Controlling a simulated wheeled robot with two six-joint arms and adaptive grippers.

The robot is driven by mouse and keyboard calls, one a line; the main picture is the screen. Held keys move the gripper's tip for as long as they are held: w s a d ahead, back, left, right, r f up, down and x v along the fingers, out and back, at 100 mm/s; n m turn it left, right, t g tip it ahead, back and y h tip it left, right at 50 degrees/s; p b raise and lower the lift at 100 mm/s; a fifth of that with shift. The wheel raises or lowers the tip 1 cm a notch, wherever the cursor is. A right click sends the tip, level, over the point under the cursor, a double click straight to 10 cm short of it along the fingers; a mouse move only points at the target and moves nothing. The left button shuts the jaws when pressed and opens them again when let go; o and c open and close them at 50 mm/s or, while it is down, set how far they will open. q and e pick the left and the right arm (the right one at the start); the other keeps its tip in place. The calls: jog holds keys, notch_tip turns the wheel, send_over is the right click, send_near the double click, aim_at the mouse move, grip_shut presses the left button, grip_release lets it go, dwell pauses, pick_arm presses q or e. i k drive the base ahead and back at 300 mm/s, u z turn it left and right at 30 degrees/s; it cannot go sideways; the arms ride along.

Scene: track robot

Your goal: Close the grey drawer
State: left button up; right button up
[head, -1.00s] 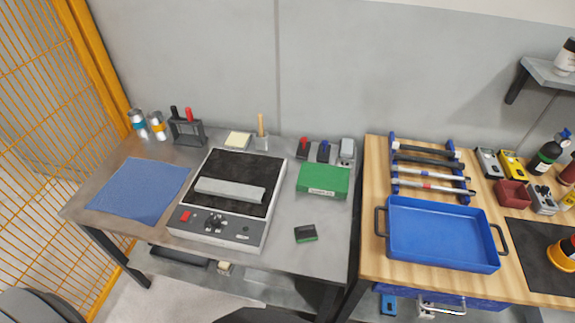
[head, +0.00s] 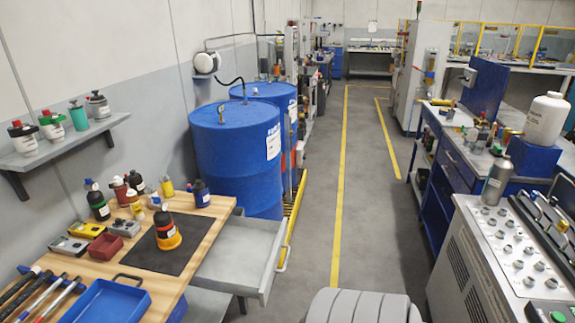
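The grey drawer (head: 228,272) is in the head view, left of centre at the right end of the wooden bench. It stands pulled out from under the bench top, and its open inside looks empty. Its front panel faces the aisle and bears a handle (head: 283,259). Neither of my grippers is in view.
The wooden bench (head: 205,222) holds a black mat (head: 180,256), several bottles and a blue tray (head: 108,304). Blue drums (head: 236,150) stand just behind the drawer. The aisle floor (head: 375,220) is clear. A control console (head: 505,255) stands at right.

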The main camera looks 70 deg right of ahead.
aim_at(243, 260)
jog(key=z, duration=2.15)
jog(key=k, duration=0.65)
jog(key=z, duration=0.5)
jog(key=i, duration=1.2)
jog(key=u, duration=0.5)
